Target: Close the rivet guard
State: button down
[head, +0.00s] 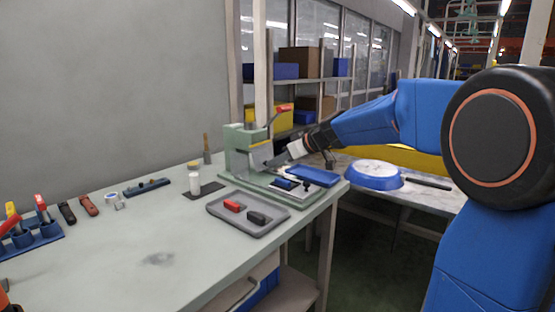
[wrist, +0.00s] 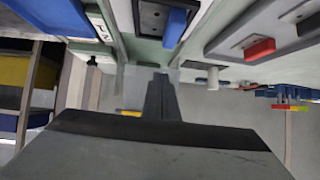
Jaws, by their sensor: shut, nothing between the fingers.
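The green rivet press (head: 240,146) stands on a green base plate at the right end of the bench. A pale, plate-like panel (head: 261,153), which looks like the rivet guard, is at the press's front. My gripper (head: 284,156) is shut and empty, close to the right of this panel. I cannot tell whether they touch. In the wrist view my gripper (wrist: 161,86) shows as two dark fingers together, with a pale, see-through-looking area around their tips. The guard's hinge and exact angle are too small to make out.
A grey tray (head: 225,213) with red and black pieces lies in front. A white bottle (head: 194,183) stands left. A red-handled lever (head: 281,110) rises above the press.

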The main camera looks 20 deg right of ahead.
jog(key=shift+w+a+f, duration=0.25)
jog(key=shift+w+f, duration=0.15)
jog(key=shift+f, duration=0.15)
jog(key=shift+w+a+f, duration=0.25)
jog(key=shift+w+f, duration=0.1)
jog(key=shift+f, duration=0.15)
jog(key=shift+r, duration=0.1)
